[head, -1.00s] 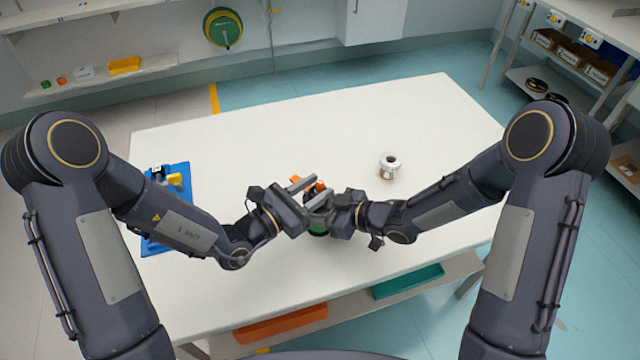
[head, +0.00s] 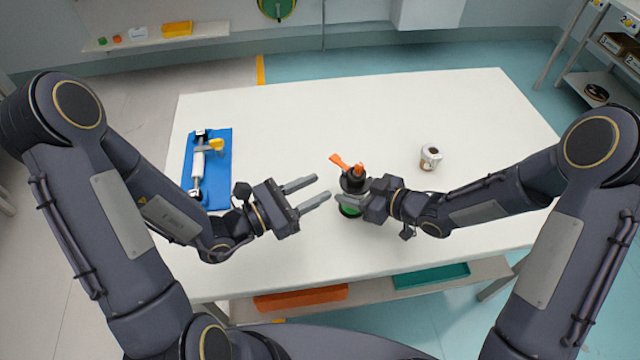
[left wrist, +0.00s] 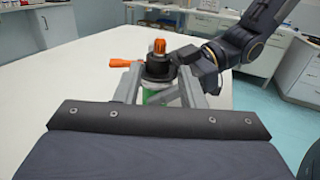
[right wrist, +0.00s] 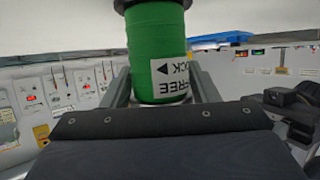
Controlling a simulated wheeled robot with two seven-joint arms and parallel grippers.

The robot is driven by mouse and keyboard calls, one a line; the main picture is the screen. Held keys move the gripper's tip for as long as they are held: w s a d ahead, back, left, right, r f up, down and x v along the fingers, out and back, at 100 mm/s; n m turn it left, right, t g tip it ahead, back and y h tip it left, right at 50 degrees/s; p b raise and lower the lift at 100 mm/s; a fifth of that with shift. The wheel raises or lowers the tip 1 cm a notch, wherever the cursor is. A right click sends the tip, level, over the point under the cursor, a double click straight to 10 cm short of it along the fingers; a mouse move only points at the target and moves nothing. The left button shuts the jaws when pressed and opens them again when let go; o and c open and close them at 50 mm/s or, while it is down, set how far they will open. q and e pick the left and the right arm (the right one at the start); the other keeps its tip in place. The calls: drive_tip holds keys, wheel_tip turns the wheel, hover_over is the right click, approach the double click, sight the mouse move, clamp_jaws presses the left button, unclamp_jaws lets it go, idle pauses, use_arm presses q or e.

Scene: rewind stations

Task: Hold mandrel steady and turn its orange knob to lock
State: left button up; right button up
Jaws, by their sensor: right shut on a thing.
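The mandrel (head: 352,186) stands upright on the table, with a black upper body and a green lower part. An orange knob (head: 357,170) is on its top, and an orange lever (head: 341,161) sticks out to the left. My right gripper (head: 344,207) is shut on the green part (right wrist: 158,50). In the right wrist view a white label reading "FREE" and partly "LOCK", with an arrow, shows upside down. My left gripper (head: 323,188) is open and empty, left of the mandrel and apart from it. The knob also shows in the left wrist view (left wrist: 158,46).
A blue mat (head: 222,180) with a yellow-handled fixture (head: 199,162) lies at the table's left. A white roll (head: 430,157) stands on the right. Orange (head: 300,298) and teal (head: 431,276) trays sit on the shelf below.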

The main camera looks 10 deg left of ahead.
sight(355, 167)
use_arm(q)
drive_tip(key=w+a+m+g+h, duration=0.35)
drive_tip(key=w+m+g, duration=0.2)
drive_tip(key=g, duration=0.25)
drive_tip(key=x, duration=1.2)
drive_tip(key=shift+s+d, duration=0.1)
drive_tip(key=shift+d, duration=0.25)
drive_tip(key=shift+c, duration=0.5)
clamp_jaws()
